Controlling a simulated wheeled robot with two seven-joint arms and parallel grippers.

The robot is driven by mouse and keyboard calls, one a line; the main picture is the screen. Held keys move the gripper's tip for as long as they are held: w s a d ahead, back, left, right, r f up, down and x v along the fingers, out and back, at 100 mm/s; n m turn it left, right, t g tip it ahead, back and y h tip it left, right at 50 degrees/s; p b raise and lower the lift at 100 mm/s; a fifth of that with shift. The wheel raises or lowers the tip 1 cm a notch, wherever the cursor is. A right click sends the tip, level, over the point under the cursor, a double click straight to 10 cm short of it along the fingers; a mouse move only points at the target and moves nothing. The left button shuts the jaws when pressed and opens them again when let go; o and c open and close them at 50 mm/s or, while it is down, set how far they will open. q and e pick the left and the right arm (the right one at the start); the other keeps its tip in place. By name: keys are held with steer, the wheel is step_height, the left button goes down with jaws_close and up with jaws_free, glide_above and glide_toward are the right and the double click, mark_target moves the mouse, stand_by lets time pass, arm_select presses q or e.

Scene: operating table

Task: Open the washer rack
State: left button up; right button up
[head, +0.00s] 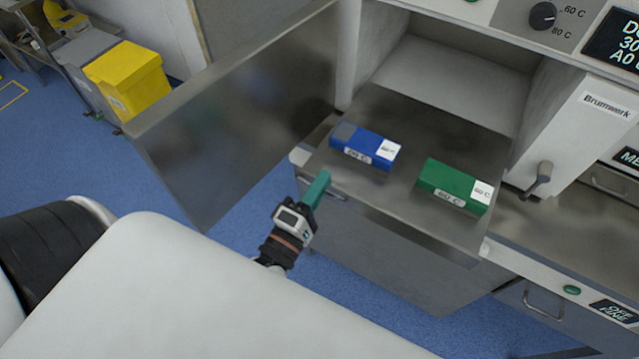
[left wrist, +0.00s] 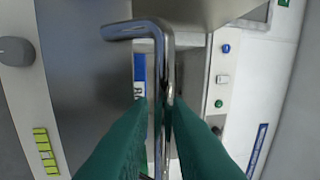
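The washer's steel front with its pull-out rack top (head: 395,215) stands on the right in the head view, and a blue box (head: 365,148) and a green box (head: 453,186) lie on it. A bar handle (head: 338,195) sits on the front below it. My left gripper (head: 318,187) is at the left end of this handle. In the left wrist view the bent steel handle (left wrist: 159,75) runs between the two green fingers, which are close on both sides of it and look shut on it. My right gripper is not in view.
A large steel door (head: 235,115) stands swung open to the left. A yellow bin (head: 127,78) stands behind it on the blue floor. A lever (head: 537,180) and another drawer handle (head: 543,300) are on the right. Free floor lies beneath my left gripper.

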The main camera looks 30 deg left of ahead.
arm_select(q)
steer(key=shift+s+f, duration=0.15)
steer(key=shift+s, duration=0.15)
steer(key=s+f+b, duration=0.2)
steer(key=s+b, duration=0.2)
steer(key=s, duration=0.7)
steer(key=shift+a, duration=0.2)
steer(key=shift+s, duration=0.1)
step_height(320, 180, down, 32)
steer(key=s+d+m+g+h, duration=0.2)
steer(key=m+g, duration=0.7)
steer(key=m, duration=0.2)
steer(key=s+a+f+m+g+y, duration=0.1)
steer(key=s+a+f+m+g, duration=0.2)
steer(key=s+f, duration=0.5)
steer(key=s+a+f+m+g+y, duration=0.1)
steer(key=s+a+f+m+g, duration=0.2)
steer(key=f, duration=1.1)
steer(key=s+m+g, duration=0.3)
steer(key=s+g, duration=0.1)
steer(key=s, duration=0.1)
steer(key=shift+a+y, duration=0.35)
steer(key=shift+y, duration=0.05)
